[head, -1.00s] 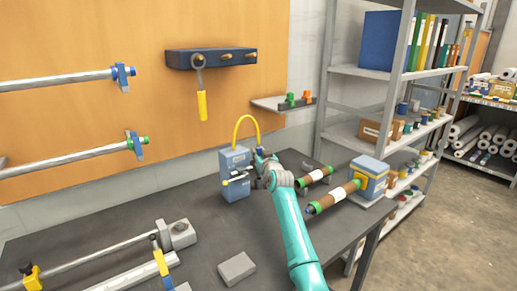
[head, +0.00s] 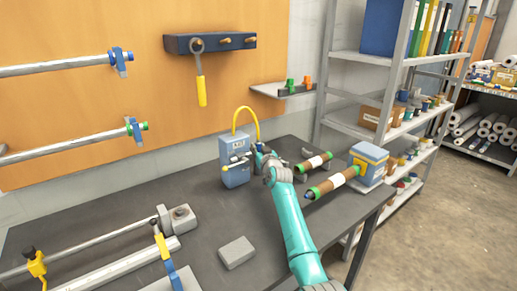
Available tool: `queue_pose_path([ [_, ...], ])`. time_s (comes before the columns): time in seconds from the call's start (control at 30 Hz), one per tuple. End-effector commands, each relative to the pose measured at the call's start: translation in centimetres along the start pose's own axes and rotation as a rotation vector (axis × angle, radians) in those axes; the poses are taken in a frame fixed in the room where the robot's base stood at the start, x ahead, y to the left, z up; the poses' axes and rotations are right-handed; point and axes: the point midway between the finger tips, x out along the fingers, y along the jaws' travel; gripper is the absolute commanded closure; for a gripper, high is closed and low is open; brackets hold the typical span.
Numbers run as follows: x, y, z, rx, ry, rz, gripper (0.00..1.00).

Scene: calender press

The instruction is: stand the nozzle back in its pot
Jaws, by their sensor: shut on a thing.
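A blue-grey box (head: 235,172) stands upright on the dark bench, with a yellow hose (head: 246,108) arching out of its top. The hose comes down to my gripper (head: 257,153), which is just right of the box. My gripper is shut on the nozzle (head: 241,159), whose thin pale stem points left across the box's front, roughly level. The fingers hide part of the nozzle and are small in this view. I cannot tell whether the nozzle touches the box. I cannot make out the pot clearly.
A grey block (head: 236,252) lies on the front of the bench (head: 205,228). Metal rods lie at left. A shelf rack (head: 385,82) stands at right.

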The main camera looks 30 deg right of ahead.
Motion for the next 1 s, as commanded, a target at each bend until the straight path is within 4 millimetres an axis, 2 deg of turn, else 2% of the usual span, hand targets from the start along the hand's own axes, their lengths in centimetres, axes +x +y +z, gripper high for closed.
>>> queue_pose_path([
  [0.7, 0.0, 0.0, 1.1, 0.000, 0.000, -0.001, 1.00],
  [0.73, 0.0, 0.0, 1.1, 0.000, 0.000, -0.001, 0.71],
  [0.83, 0.0, 0.0, 1.1, 0.000, 0.000, -0.001, 0.46],
  [1.0, 0.0, 0.0, 1.1, 0.000, 0.000, -0.001, 0.46],
])
